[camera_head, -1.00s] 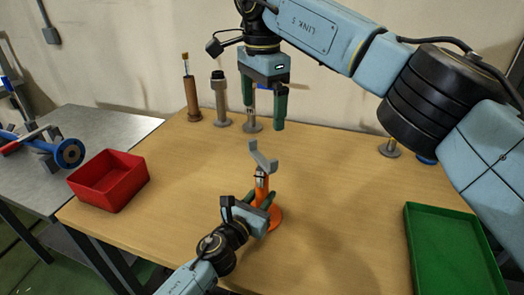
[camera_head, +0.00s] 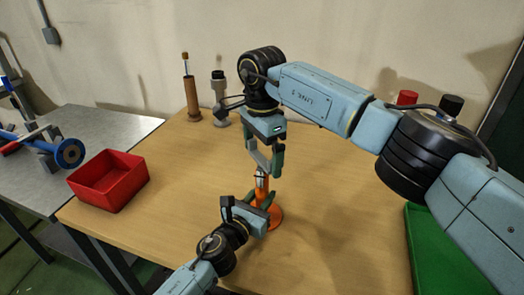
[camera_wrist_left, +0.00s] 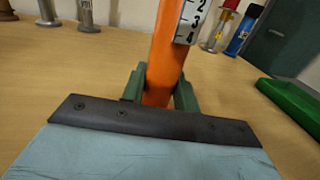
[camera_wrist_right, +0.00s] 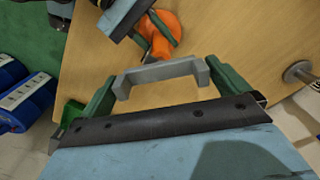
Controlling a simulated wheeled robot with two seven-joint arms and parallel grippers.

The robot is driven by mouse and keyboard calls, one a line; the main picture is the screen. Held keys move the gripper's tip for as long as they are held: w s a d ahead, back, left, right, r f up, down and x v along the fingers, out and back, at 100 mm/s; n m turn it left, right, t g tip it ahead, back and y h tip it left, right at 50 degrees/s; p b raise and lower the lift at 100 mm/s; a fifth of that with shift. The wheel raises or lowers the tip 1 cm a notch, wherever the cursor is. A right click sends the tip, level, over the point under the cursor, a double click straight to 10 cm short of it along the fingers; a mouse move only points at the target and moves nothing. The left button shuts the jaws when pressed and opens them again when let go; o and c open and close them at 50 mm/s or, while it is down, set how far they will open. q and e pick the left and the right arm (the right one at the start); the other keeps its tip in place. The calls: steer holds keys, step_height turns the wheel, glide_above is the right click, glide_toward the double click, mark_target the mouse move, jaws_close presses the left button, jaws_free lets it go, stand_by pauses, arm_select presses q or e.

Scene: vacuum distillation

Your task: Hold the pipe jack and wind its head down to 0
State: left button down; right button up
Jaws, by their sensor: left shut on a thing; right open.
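The orange pipe jack (camera_head: 261,190) stands upright on the wooden table, with a grey V-shaped head on top. My left gripper (camera_head: 266,203) is shut on its orange post, also seen in the left wrist view (camera_wrist_left: 160,88), where a white scale shows numbers 2, 3 and 4 upright. My right gripper (camera_head: 264,160) points down above the jack, its green fingers open on either side of the grey head (camera_wrist_right: 160,74). In the right wrist view the head lies between the fingers; I cannot tell whether they touch it. The scale's zero end is out of view.
A red bin (camera_head: 108,180) stands at the table's left edge and a green tray (camera_head: 440,255) at the right. Several post-like stands, including a brown one (camera_head: 191,98), stand at the back. The table's middle around the jack is clear.

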arm_select(q)
steer(key=shift+f, duration=0.1)
arm_select(e)
steer(key=c, duration=0.7)
steer(key=shift+o, duration=0.2)
steer(key=shift+m, duration=0.4)
steer(key=m, duration=0.6)
steer(key=shift+r, duration=0.1)
arm_select(q)
steer(key=shift+f, duration=0.15)
arm_select(e)
steer(key=m, duration=0.6)
steer(key=shift+r+m, duration=0.1)
steer(key=shift+m, duration=0.2)
arm_select(q)
steer(key=shift+a+f, duration=0.1)
arm_select(e)
steer(key=m, duration=1)
steer(key=shift+m, duration=1.8)
